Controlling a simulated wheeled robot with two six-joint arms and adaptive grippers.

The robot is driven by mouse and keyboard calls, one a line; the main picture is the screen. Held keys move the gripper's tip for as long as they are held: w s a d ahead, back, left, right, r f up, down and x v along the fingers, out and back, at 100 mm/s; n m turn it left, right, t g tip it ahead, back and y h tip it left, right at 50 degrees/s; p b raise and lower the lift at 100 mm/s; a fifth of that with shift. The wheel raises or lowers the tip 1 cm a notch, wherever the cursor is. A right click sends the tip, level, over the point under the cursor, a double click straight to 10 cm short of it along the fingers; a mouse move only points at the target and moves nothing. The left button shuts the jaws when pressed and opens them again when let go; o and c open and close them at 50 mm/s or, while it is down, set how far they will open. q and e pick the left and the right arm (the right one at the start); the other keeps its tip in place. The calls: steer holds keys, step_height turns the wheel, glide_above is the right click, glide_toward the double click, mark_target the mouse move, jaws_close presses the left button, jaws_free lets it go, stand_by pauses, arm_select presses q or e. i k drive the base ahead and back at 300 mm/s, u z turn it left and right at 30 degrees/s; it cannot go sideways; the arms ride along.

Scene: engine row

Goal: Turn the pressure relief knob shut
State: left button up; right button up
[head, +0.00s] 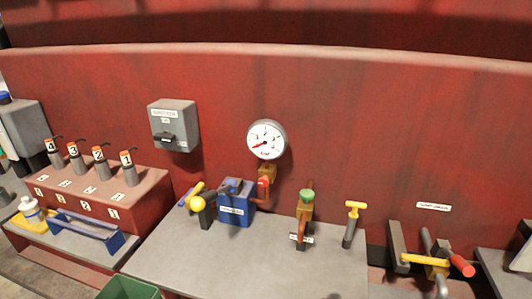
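A round white pressure gauge (267,139) with a red needle is on the red wall, above a brass fitting. A small red knob (263,183) sits at that fitting, beside a blue box unit (236,203) with a label too small to read. To the right, a green knob (306,195) tops a brass valve body (304,212). Which of these is the pressure relief knob I cannot tell from the labels, nor how far either is turned. Neither of my grippers is in view.
A yellow ball-ended handle (197,203) stands left of the blue box. A yellow T-handle (355,207) stands right of the green knob. The grey bench top (240,258) is clear in front. A green bin (128,288) is at the bottom.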

mark_target(264, 182)
steer(key=z, duration=0.55)
steer(key=k, duration=0.65)
steer(key=z, duration=0.95)
steer(key=i, duration=0.7)
steer(key=u, duration=0.45)
steer(key=i, duration=0.7)
steer(key=u, duration=0.8)
